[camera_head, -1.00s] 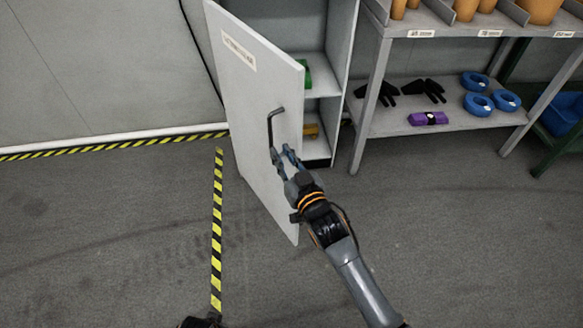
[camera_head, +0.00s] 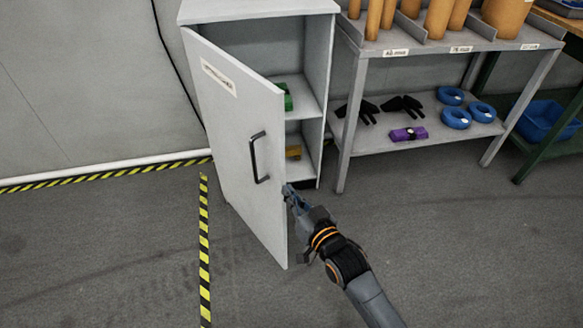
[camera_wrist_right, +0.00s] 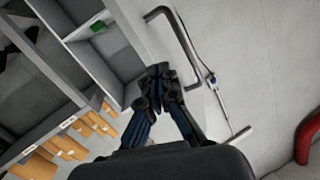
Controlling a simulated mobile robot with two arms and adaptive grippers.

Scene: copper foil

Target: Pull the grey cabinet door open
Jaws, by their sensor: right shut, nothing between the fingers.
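The grey cabinet door (camera_head: 225,125) stands partly open in the head view, hinged at its left and swung out toward me. Its dark bar handle (camera_head: 257,158) is on the outer face, near the free edge. Inside the cabinet (camera_head: 312,108) shelves show. My right gripper (camera_head: 288,190) is shut and empty, beside the door's free edge, below and right of the handle. In the right wrist view the shut fingers (camera_wrist_right: 159,75) are near the door edge, with the handle (camera_wrist_right: 178,38) just beyond them, apart from it. My left gripper is not in view.
A green item (camera_head: 287,98) and a yellowish item (camera_head: 293,152) lie on the cabinet shelves. A grey rack (camera_head: 345,130) with gloves, blue rolls (camera_head: 456,118) and a purple item (camera_head: 408,134) stands to the right. The floor in front is clear, with striped tape (camera_head: 204,250).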

